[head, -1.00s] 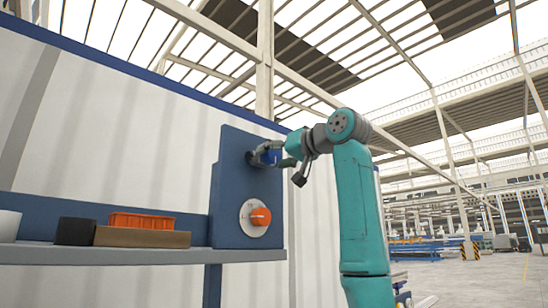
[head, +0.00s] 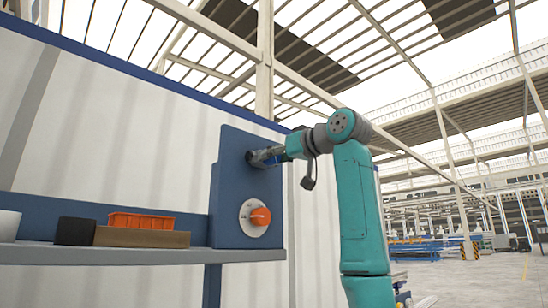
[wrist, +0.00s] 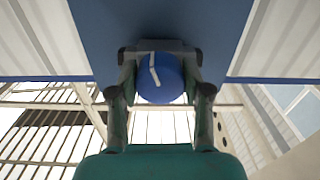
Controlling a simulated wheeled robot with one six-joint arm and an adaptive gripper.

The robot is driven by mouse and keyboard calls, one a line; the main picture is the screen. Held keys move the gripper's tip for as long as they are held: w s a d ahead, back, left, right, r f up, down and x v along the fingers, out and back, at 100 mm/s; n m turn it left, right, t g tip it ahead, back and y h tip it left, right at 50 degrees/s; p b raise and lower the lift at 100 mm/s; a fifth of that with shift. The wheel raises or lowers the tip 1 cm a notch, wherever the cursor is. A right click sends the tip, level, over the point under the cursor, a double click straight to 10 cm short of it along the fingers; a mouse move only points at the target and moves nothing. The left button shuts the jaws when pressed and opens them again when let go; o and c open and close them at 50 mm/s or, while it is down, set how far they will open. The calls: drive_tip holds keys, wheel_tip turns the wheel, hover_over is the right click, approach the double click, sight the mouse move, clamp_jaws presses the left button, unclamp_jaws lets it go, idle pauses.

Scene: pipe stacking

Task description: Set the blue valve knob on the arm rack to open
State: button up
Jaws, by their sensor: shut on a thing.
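The blue valve knob (wrist: 160,80) is round with a white pointer line and sits between the fingers in the wrist view. Its pointer lies close to upright in that view, bent slightly at the bottom. My gripper (head: 262,158) is shut on the knob near the top of the blue panel (head: 230,190) of the rack. In the wrist view my gripper (wrist: 160,88) has one finger on each side of the knob. In the head view the gripper hides most of the knob.
An orange knob (head: 260,216) on a pale round plate is below on the same panel. A shelf (head: 130,255) to the left holds an orange bin (head: 140,220), a brown box (head: 140,238) and a dark block (head: 75,231). Open floor lies to the right.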

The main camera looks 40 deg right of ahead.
drive_tip(key=n, duration=0.7)
drive_tip(key=shift+d, duration=0.1)
drive_tip(key=n, duration=0.3)
drive_tip(key=shift+r+n, duration=0.1)
drive_tip(key=shift+n, duration=2)
drive_tip(key=o, duration=1.2)
drive_tip(key=shift+c, duration=0.2)
drive_tip(key=s, duration=1.2)
drive_tip(key=shift+d, duration=0.25)
